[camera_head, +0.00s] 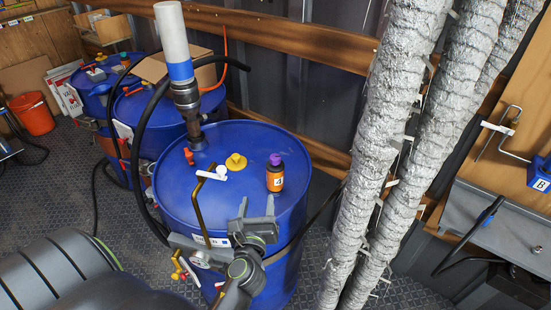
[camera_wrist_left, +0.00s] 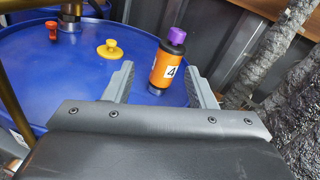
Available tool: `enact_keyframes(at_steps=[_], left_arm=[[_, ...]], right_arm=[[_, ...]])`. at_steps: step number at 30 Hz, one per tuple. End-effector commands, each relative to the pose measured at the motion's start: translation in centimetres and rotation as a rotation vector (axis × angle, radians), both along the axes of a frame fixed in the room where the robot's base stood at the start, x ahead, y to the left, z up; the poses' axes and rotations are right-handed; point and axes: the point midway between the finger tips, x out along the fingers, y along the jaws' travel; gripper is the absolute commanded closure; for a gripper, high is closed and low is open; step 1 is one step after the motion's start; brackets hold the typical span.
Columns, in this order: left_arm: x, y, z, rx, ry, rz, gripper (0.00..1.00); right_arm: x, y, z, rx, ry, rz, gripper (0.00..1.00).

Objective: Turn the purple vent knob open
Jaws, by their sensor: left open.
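The only purple part I can make out is the purple knob-like top (camera_head: 275,159) of a dark bottle (camera_head: 275,178) with an orange label marked 4. The bottle stands upright on the lid of the front blue drum (camera_head: 230,140). In the left wrist view, the purple top (camera_wrist_left: 176,36) and the bottle (camera_wrist_left: 166,66) show ahead, between the finger lines. My left gripper (camera_head: 257,206) is open and empty at the near side of the drum, short of the bottle. It also shows in the left wrist view (camera_wrist_left: 158,76). My right gripper does not show.
A yellow knob (camera_head: 236,161) and a red knob (camera_head: 189,156) sit on the same lid, left of the bottle. A pump pipe (camera_head: 180,70) rises at the lid's back. Silver wrapped pipes (camera_head: 380,150) stand close on the right. More blue drums (camera_head: 150,112) stand behind left.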

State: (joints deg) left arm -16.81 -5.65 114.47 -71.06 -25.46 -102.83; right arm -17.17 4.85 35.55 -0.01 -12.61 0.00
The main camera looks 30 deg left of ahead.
Motion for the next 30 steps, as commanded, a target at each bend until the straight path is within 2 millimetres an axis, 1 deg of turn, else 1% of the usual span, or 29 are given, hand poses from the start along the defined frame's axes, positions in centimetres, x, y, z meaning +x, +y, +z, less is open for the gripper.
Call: enact_keyframes(at_steps=[1, 3, 8, 11, 14, 24, 30], left_arm=[[0.6, -0.7, 0.1, 0.071, 0.021, -0.026, 0.49], [1.1, -1.3, 0.2, 0.147, 0.041, -0.053, 0.49], [2.1, -1.5, 0.3, 0.214, 0.059, -0.077, 0.49], [3.1, -1.0, 0.4, 0.217, 0.059, -0.077, 0.49], [4.8, -0.2, 0.6, 0.215, 0.058, -0.075, 0.49], [11.1, 2.9, 0.5, 0.214, 0.059, -0.074, 0.49], [14.3, 4.5, 0.4, 0.212, 0.059, -0.072, 0.49]], right_arm=[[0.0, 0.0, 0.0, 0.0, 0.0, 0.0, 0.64], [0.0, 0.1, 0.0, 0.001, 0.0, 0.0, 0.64], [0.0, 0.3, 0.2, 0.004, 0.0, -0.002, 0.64], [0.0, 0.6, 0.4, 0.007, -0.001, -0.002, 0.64], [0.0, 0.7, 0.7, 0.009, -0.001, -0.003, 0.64], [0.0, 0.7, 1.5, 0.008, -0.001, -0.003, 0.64], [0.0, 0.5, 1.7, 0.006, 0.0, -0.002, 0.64]])
